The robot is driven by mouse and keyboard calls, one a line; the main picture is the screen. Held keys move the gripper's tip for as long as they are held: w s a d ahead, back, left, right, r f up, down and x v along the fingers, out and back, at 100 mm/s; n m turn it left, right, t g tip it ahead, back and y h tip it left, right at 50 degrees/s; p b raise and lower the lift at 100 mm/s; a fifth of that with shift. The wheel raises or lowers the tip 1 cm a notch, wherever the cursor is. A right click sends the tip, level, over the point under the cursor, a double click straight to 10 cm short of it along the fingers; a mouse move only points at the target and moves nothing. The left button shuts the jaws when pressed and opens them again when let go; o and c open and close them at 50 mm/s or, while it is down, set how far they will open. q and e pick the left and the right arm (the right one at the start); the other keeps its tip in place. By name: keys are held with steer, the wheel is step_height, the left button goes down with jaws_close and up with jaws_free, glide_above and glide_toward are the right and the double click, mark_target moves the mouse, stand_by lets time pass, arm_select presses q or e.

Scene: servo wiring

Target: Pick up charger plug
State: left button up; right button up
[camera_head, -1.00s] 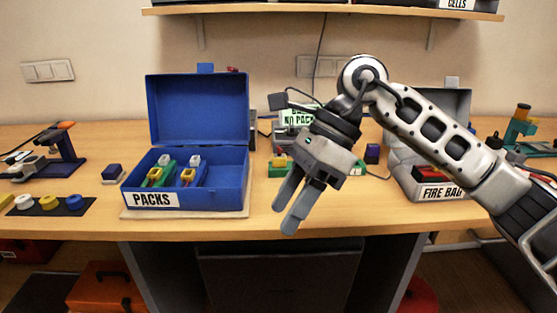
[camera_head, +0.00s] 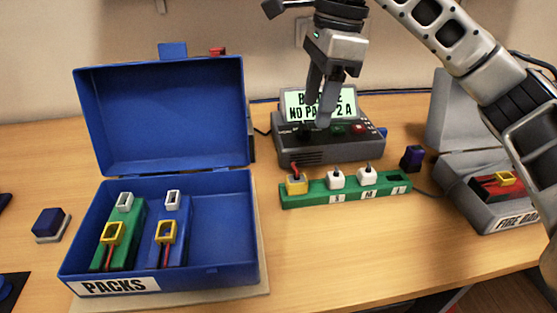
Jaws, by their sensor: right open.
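My right gripper (camera_head: 318,112) hangs from the top in front of the charger (camera_head: 300,150), its two fingers pointing down and a little apart. It looks empty. The fingers cover part of the charger's screen, which reads in part "NO PACK 2 A". In front of the charger lies a green strip (camera_head: 322,197) marked with letters. A yellow plug (camera_head: 297,185) with red wire sits at its left end, and white plugs (camera_head: 336,179) sit beside it. The strip's right end shows a dark, empty slot. I cannot tell which plug is the charger's. My left gripper is out of view.
An open blue box (camera_head: 225,225) labelled PACKS holds a green pack (camera_head: 122,235) and a blue pack (camera_head: 172,232). A grey fire bag case (camera_head: 475,205) with a red pack stands at right. Front middle table is clear.

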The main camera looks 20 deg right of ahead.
glide_above(298, 179)
steer(key=d, duration=0.1)
step_height(298, 179, down, 9)
steer(key=shift+s+f, duration=0.1)
steer(key=shift+f, duration=0.1)
steer(key=shift+a+f+p, duration=0.1)
steer(key=shift+a+f, duration=0.05)
steer(key=shift+f, duration=0.9)
steer(key=shift+a+f+p, duration=0.15)
steer(key=shift+a+f, duration=0.05)
steer(key=shift+f, duration=0.8)
steer(key=shift+a+f+p, duration=0.1)
steer(key=shift+a+f, duration=0.05)
steer(key=shift+f, duration=0.9)
steer(key=c, duration=1.1)
